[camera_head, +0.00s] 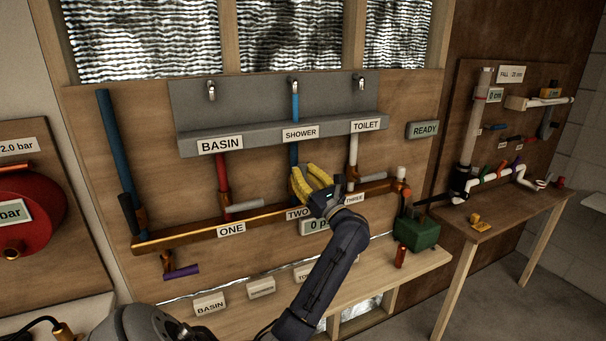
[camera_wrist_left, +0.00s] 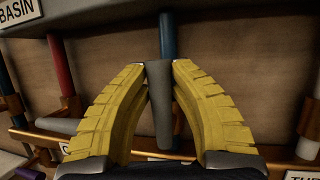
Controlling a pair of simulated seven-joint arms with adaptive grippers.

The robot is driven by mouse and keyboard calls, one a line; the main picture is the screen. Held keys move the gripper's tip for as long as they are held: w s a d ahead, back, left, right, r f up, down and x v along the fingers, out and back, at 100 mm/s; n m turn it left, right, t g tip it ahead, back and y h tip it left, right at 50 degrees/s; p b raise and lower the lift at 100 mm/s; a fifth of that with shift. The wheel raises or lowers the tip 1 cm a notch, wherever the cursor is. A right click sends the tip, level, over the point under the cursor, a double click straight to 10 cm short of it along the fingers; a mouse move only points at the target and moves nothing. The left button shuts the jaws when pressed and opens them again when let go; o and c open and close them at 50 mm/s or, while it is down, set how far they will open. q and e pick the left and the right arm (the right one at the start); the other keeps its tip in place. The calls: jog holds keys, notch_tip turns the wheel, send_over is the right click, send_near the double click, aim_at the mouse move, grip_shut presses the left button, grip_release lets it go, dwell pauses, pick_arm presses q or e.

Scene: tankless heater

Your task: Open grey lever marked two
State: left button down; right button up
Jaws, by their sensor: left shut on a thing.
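The grey lever marked two (camera_wrist_left: 160,115) stands between the yellow fingers of my left gripper (camera_wrist_left: 163,65) in the left wrist view, in front of the blue pipe. The fingertips close on its upper end from both sides, and its long side runs up and down in that view. In the head view my left gripper (camera_head: 312,181) is at the foot of the blue pipe (camera_head: 295,110), just above the "TWO" label (camera_head: 297,214), and hides the lever. My right gripper is not in view.
Lever three (camera_head: 374,177) sits to the right by the white pipe (camera_head: 353,154). The copper manifold (camera_head: 190,233) runs below. A green box (camera_head: 416,233) stands on the bench at right.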

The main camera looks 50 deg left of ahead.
pick_arm(q)
jog(key=c, duration=1.1)
grip_release()
jog(key=shift+s+a, duration=0.1)
jog(key=shift+a, duration=0.05)
jog(key=shift+c, duration=0.2)
jog(key=v, duration=1.2)
jog(key=shift+f, duration=0.1)
